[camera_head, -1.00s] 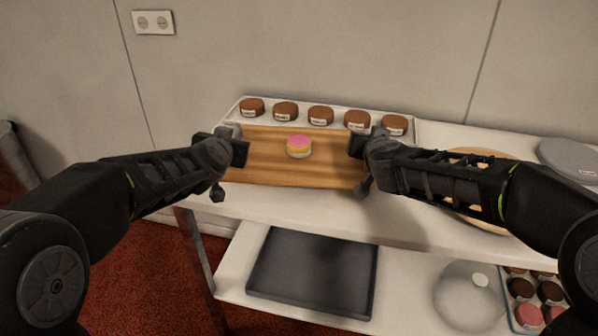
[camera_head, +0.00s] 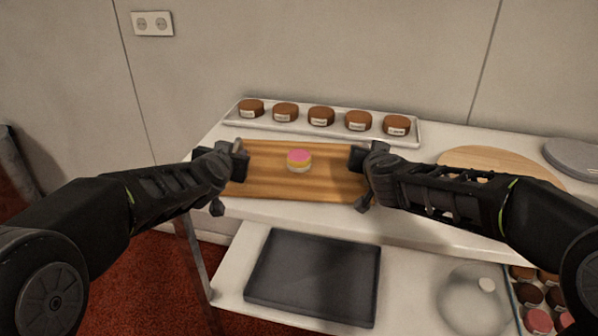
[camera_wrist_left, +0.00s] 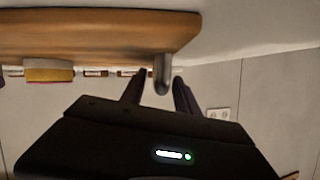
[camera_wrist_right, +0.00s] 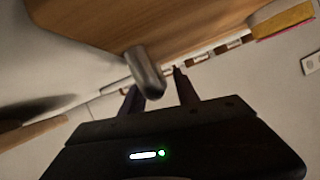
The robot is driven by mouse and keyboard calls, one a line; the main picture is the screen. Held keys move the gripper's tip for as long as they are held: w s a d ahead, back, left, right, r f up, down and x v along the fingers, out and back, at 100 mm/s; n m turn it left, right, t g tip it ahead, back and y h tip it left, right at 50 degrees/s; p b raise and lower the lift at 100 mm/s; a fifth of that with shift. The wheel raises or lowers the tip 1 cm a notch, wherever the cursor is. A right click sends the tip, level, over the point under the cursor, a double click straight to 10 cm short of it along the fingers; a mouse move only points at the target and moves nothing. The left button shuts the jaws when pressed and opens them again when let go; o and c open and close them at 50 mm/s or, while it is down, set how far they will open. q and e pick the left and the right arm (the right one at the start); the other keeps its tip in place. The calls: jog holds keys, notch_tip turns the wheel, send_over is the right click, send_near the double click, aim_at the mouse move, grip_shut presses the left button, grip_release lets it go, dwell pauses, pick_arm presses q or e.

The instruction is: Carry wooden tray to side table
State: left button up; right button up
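The wooden tray (camera_head: 262,184) is a brown board over the front part of a white table, with a small pink, yellow and white cake (camera_head: 299,161) on it. My left gripper (camera_head: 238,163) is at its left end, with a metal handle (camera_wrist_left: 162,74) between the fingers in the left wrist view. My right gripper (camera_head: 358,160) is at its right end, with the other handle (camera_wrist_right: 146,74) between the fingers in the right wrist view. Both appear shut on the handles. The tray looks about level. I cannot pick out a separate side table.
A white tray (camera_head: 414,136) with several brown cakes stands behind on the white table (camera_head: 445,228). A round wooden board (camera_head: 500,160) and grey disc (camera_head: 578,158) are at right. The lower shelf holds a dark tray (camera_head: 315,275), a clear dome (camera_head: 470,300) and small cakes.

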pick_arm(q)
jog(key=shift+s+d, duration=0.1)
jog(key=shift+s, duration=0.05)
notch_tip(320, 180, up, 4)
jog(key=f, duration=0.1)
send_over(228, 193)
jog(key=w, duration=0.3)
jog(key=shift+s+a+r, duration=0.1)
jog(key=shift+a+r, duration=0.1)
jog(key=shift+r, duration=0.05)
jog(key=shift+s+r, duration=0.1)
jog(key=shift+s, duration=0.15)
jog(key=shift+s+d+f, duration=0.1)
jog(key=shift+s+f, duration=0.2)
jog(key=shift+s, duration=0.55)
jog(key=shift+s+r, duration=0.1)
jog(key=shift+s, duration=0.15)
jog(key=shift+s+a+r, duration=0.25)
jog(key=shift+s+r, duration=0.35)
jog(key=shift+s, duration=0.15)
pick_arm(e)
jog(key=shift+s, duration=0.15)
jog(key=v, duration=1.1)
jog(key=shift+s+a+r, duration=0.1)
jog(key=shift+s+r, duration=0.1)
jog(key=shift+s, duration=0.15)
